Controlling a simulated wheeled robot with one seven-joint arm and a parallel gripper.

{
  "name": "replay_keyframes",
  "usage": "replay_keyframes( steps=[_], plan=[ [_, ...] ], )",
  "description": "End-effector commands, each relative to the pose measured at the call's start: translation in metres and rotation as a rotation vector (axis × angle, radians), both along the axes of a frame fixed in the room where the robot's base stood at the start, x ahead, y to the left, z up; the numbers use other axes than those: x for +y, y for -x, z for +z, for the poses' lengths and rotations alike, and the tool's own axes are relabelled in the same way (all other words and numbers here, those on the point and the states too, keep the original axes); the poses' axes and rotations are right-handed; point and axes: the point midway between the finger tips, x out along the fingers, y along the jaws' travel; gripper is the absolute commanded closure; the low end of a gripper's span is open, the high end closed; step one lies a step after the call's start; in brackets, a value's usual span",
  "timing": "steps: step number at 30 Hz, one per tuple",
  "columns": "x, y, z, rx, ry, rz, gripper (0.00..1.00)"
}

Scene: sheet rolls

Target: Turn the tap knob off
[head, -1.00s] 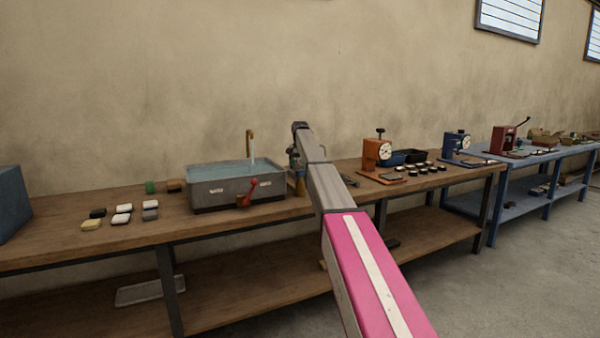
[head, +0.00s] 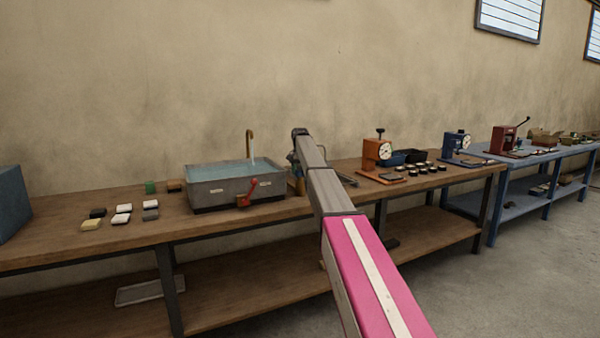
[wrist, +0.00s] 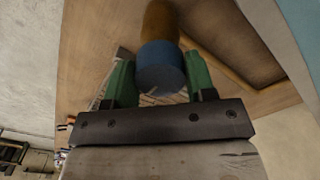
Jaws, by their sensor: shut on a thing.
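My gripper (wrist: 160,74) has its green fingers on either side of a round blue knob (wrist: 161,63) in the wrist view and is shut on it. The knob has a small pale mark and sits at the end of a brown body (wrist: 158,20). In the head view my arm hides most of the gripper and knob, just right of the grey sink (head: 215,190). A brass tap (head: 249,140) rises behind the sink, and a pale stream of water (head: 253,161) falls from it into the basin. A red lever (head: 249,193) is on the sink's front.
The sink stands on a long wooden bench (head: 60,240). An orange press (head: 376,155) and several dark discs (head: 420,170) are right of my arm.

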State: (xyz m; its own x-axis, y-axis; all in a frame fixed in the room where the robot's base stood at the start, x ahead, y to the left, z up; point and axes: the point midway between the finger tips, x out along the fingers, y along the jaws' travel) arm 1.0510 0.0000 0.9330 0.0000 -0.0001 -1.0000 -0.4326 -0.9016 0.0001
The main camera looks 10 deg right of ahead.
Motion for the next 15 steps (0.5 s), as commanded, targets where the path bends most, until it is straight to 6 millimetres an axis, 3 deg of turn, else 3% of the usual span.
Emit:
replay_keyframes(
  steps=[15],
  plan=[
    [0.0, 0.0, 0.0003, 0.0, 0.0, 0.36, 0.73]
  ],
)
